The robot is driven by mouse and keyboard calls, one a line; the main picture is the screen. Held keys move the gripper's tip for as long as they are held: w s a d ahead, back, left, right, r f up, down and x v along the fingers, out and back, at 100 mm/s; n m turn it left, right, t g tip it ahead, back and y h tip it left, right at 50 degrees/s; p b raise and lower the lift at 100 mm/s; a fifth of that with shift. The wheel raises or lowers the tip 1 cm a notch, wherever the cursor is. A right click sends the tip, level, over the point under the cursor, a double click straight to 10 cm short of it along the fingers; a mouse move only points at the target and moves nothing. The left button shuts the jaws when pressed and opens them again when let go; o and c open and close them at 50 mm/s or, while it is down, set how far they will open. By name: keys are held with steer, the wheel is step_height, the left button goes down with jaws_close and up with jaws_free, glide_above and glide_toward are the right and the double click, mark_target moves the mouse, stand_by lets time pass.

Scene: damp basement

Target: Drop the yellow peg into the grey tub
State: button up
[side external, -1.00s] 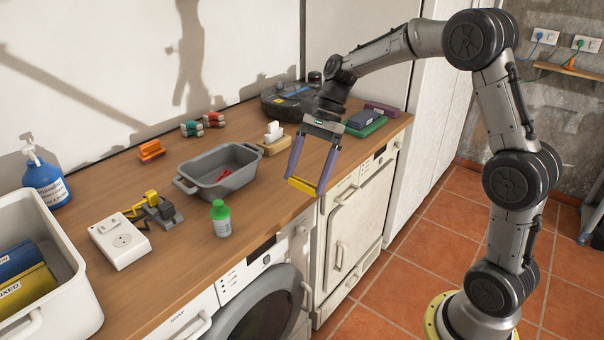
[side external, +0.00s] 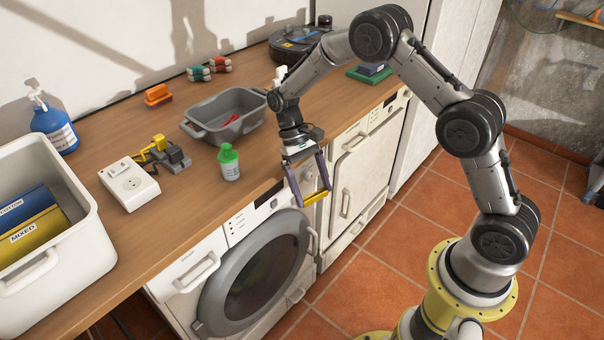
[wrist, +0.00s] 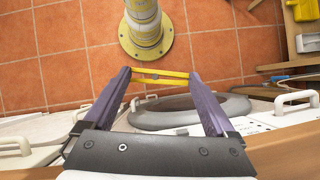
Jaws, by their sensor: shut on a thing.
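The yellow peg (wrist: 150,81) is a clothes peg, held crosswise between the purple fingertips of my gripper (wrist: 160,76) in the wrist view. In the side view my gripper (side external: 315,197) hangs with the peg (side external: 317,197) in front of the counter's front edge, before the machine fronts. The grey tub (side external: 208,137) stands upright on the counter, left of and behind my gripper. A small red thing (side external: 232,118) lies inside it. The tub does not show in the wrist view.
A green-capped bottle (side external: 229,165) stands in front of the tub near the counter edge. A white socket box (side external: 130,184), a yellow-and-grey toy (side external: 166,153) and an orange block (side external: 157,95) lie to the left. A white crate (side external: 70,260) holds folders. Tiled floor is open below.

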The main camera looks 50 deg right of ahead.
steer(key=n, duration=0.1)
steer(key=d+n+h, duration=0.1)
steer(key=shift+w+n, duration=0.15)
steer(key=shift+n, duration=0.15)
